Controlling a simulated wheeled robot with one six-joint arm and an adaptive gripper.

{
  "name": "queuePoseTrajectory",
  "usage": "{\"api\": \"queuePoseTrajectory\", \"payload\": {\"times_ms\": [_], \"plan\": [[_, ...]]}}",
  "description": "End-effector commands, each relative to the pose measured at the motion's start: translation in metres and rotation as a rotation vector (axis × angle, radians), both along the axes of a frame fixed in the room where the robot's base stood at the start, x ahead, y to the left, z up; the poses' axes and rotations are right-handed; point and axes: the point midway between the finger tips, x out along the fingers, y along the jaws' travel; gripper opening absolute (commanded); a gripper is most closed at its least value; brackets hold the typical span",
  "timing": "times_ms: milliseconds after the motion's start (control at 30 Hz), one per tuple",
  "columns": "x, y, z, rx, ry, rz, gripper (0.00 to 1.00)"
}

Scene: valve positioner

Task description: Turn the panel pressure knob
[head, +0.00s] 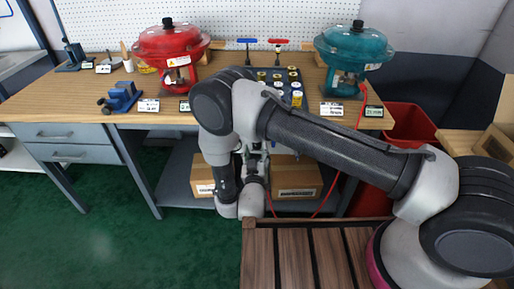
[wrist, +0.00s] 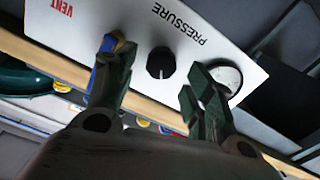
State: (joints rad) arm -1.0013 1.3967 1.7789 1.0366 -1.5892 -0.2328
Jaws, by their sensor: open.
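In the wrist view the white panel (wrist: 200,24) appears rotated, with black PRESSURE lettering and red VENT lettering. The black pressure knob (wrist: 160,64) has a light pointer mark on top. My gripper (wrist: 154,74) is open, with one finger to the left of the knob and one to its right in the picture. I see gaps between the knob and both fingers; nothing is held. A round gauge (wrist: 232,74) is partly hidden by the right finger. In the head view my arm covers the gripper area, and the knob cannot be made out.
A wooden workbench (head: 75,100) carries a red actuator (head: 167,45), a teal actuator (head: 353,48) and a blue vise (head: 121,97). Cardboard boxes (head: 297,178) lie below. A red bin (head: 410,122) stands at right. Green floor at left is clear.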

Motion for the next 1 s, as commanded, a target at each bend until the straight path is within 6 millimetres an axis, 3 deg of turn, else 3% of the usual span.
{"api": "queuePoseTrajectory", "payload": {"times_ms": [200,500,567,767,1000], "plan": [[0.026,-0.001,0.000,0.001,0.000,-0.001,0.53],[0.030,-0.001,0.000,0.000,0.001,0.001,0.53],[0.030,-0.001,0.000,0.001,0.001,0.001,0.46],[0.030,-0.001,0.000,0.000,0.001,0.001,0.10],[0.030,-0.001,0.000,0.010,0.001,0.001,0.08]]}}
